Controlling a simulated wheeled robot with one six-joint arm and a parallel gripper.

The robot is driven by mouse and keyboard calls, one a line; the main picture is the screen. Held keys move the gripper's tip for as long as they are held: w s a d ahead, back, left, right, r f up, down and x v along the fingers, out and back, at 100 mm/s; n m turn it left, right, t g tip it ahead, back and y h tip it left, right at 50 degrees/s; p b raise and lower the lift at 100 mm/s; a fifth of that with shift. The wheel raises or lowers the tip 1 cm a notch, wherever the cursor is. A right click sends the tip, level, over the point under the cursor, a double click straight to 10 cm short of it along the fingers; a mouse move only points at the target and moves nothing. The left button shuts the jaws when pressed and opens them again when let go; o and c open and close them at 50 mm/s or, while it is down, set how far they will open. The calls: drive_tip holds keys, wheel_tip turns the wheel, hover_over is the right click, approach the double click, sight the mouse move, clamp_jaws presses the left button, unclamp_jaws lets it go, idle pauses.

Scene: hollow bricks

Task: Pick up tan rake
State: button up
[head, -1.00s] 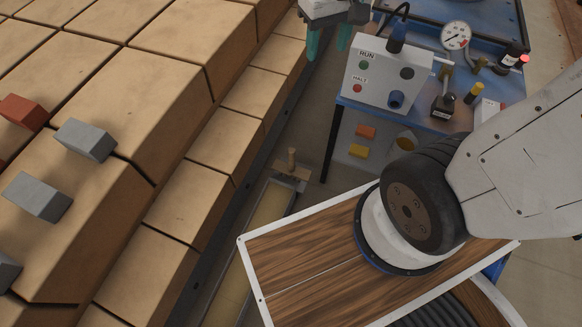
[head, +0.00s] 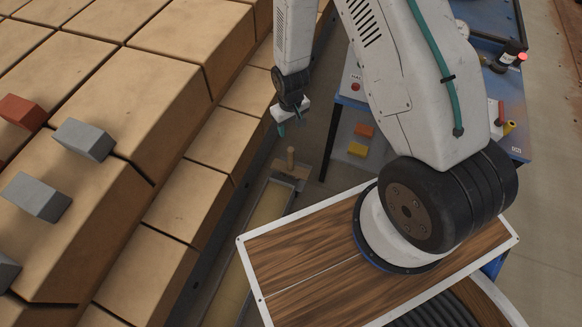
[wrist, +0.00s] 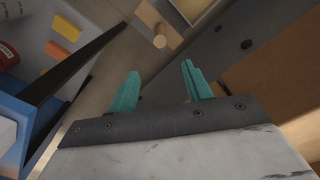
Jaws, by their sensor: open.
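The tan rake (head: 290,164) stands at the far end of a narrow tray on the floor, its wooden peg handle pointing up. In the wrist view the rake (wrist: 160,36) is at the top centre, beyond the fingertips, and its handle is seen nearly end-on. My gripper (head: 290,124) is above and just behind the rake in the head view, pointing down. In the wrist view my gripper's (wrist: 158,70) teal fingers are spread apart with nothing between them. The rake is apart from the fingers.
The narrow tray (head: 284,194) with a tan filling runs beside stacked tan blocks (head: 217,140). A blue table (head: 345,102) stands at the right, with orange (head: 364,130) and yellow (head: 357,149) pieces below it. Grey bricks (head: 84,139) and a red brick (head: 23,112) lie on the blocks.

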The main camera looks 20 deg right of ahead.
sight(291, 155)
drive_tip(key=f, duration=1.7)
drive_tip(key=shift+s+f, duration=0.15)
drive_tip(key=shift+s, duration=0.05)
clamp_jaws()
